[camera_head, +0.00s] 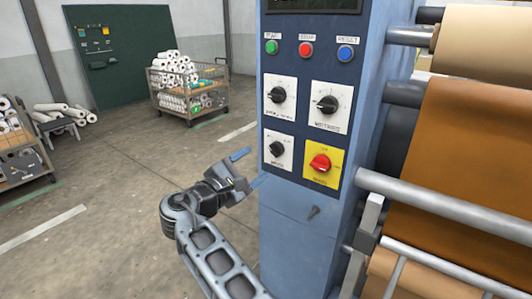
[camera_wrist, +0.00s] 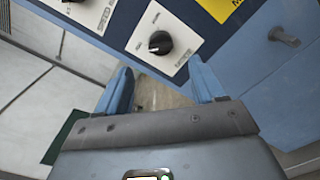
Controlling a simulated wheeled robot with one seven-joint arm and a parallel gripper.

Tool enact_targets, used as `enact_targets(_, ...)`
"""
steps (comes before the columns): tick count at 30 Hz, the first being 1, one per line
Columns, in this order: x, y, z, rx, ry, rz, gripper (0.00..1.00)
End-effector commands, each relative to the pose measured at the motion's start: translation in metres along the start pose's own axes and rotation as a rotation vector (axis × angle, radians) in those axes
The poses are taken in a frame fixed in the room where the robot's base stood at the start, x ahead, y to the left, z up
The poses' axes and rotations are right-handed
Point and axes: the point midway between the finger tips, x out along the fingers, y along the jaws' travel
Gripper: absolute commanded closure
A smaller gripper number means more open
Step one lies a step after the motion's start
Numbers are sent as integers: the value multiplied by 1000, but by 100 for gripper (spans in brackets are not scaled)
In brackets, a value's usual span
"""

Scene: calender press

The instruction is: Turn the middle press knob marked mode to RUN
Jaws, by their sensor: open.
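The blue press panel carries a black knob on a white plate at lower left (camera_head: 277,149); its small label may read MODE but is too blurred to be sure. It also shows in the wrist view (camera_wrist: 160,43), with a pale pointer line toward the left. Other black knobs sit above it (camera_head: 278,95) and at upper right (camera_head: 327,104). My gripper (camera_head: 249,168) is open and empty, left of and slightly below the lower-left knob, apart from the panel. In the wrist view the knob lies beyond the gap between the blue fingertips (camera_wrist: 161,68).
A red switch on a yellow plate (camera_head: 320,163) sits right of the lower-left knob. Green (camera_head: 271,47), red (camera_head: 306,49) and blue (camera_head: 345,53) buttons are above. A bolt-like stub (camera_head: 313,212) projects below. Rollers (camera_head: 430,195) stand right; the floor (camera_head: 120,180) left is open.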

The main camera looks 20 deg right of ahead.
Motion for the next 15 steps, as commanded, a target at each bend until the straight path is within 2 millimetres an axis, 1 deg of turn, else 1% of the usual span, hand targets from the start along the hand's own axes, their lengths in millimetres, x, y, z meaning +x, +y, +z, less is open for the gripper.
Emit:
enact_targets(10,50,-1,1,1,0,-3,31)
enact_targets(15,68,0,0,3,1,-1,31)
